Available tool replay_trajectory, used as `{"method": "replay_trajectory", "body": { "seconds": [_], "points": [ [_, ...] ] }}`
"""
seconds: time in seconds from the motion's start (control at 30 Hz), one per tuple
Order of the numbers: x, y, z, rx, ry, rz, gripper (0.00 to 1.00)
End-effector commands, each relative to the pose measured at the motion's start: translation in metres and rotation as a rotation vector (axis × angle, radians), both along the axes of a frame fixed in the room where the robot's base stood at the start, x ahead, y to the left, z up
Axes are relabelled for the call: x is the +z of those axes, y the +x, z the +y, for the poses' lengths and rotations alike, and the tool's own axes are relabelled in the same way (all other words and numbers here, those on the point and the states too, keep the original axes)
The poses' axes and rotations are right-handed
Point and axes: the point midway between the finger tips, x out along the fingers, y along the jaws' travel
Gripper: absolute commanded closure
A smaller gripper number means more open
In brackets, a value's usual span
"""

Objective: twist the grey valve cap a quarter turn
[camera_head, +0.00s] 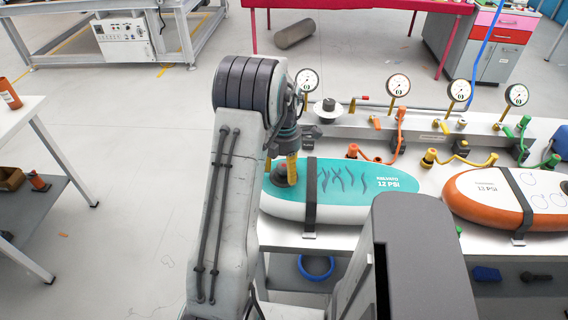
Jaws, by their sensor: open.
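A teal and white inflatable board (345,190) marked 12 PSI lies under a dark strap on the white bench. My gripper (281,170) points down over the board's left end, with its yellow fingers apart. A small dark grey and reddish round fitting (283,179) sits on the board at the fingertips; it appears to be the valve cap. The fingers and arm partly hide it, and I cannot tell whether they touch it.
An orange and white board (500,198) lies strapped to the right. Behind the boards run a pipe with several gauges (398,86), orange, yellow and green hoses, and a pale disc (325,112) with a dark top. Open floor lies left of the bench.

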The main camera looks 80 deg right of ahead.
Motion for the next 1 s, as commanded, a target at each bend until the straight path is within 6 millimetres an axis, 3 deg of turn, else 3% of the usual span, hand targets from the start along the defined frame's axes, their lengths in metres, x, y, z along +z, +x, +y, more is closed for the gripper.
{"method": "replay_trajectory", "body": {
  "seconds": [0.27,0.97,1.0],
  "points": [
    [-0.0004,0.0,0.0,0.0,0.0,0.0,0.32],
    [-0.0001,0.0,-0.0002,0.0,-0.001,-0.001,0.94],
    [-0.0001,0.0,-0.0001,0.0,-0.001,-0.001,0.66]
  ]
}}
